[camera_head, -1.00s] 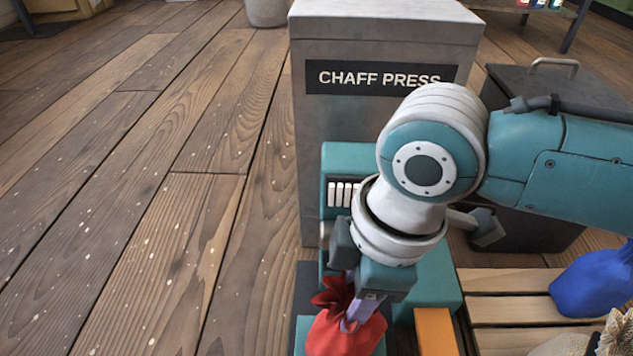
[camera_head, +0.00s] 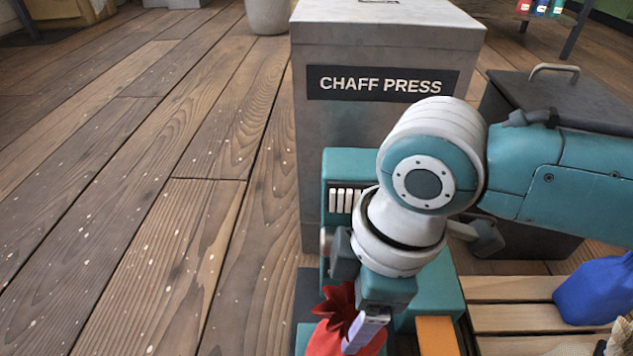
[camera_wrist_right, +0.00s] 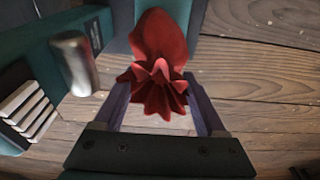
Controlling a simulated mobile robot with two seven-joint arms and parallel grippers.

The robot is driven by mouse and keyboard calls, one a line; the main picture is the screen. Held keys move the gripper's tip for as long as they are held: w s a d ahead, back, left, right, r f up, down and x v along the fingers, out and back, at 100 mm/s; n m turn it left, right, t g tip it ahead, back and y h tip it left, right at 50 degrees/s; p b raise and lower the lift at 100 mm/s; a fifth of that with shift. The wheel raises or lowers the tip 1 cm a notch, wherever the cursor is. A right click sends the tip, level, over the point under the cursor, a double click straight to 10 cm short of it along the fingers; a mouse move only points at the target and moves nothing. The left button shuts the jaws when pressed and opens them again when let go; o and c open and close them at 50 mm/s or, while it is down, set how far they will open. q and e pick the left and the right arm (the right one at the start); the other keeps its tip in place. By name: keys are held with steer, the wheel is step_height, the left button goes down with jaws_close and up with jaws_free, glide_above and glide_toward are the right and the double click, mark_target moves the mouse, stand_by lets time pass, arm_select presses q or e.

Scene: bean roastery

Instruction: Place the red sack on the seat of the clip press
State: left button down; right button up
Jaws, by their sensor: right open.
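The red sack (camera_head: 338,304) is at the bottom edge of the head view, its ruffled neck upward and its lower part cut off. In the right wrist view the sack (camera_wrist_right: 163,42) appears to stand on a teal surface of the clip press, the seat (camera_wrist_right: 120,22). The teal clip press (camera_head: 340,164), with a row of white keys, stands behind the sack, partly hidden by my right arm. My right gripper (camera_wrist_right: 158,84) is open, its fingers on either side of the sack's ruffled neck. My left gripper is in neither view.
A grey chaff press (camera_head: 390,130) stands behind the clip press. A dark lidded bin (camera_head: 560,95) is at the right. A blue sack (camera_head: 597,290) lies on a slatted wooden pallet (camera_head: 515,290) at lower right. Plank floor on the left is clear.

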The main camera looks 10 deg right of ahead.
step_height(320, 180, up, 12)
steer(key=d+p, duration=0.2)
steer(key=p, duration=0.8)
steer(key=s+a+r+m+t+y, duration=0.2)
steer(key=s+a+r+m, duration=0.1)
steer(key=s+a+m, duration=0.3)
steer(key=s+d+r+m+t+h, duration=0.1)
steer(key=s+d+m, duration=0.5)
steer(key=d, duration=0.7)
steer(key=r+h, duration=0.1)
steer(key=h, duration=0.1)
steer(key=shift+d+m+h+b, duration=0.2)
steer(key=shift+m+h+b, duration=0.1)
steer(key=shift+m, duration=0.1)
steer(key=shift+s, duration=0.1)
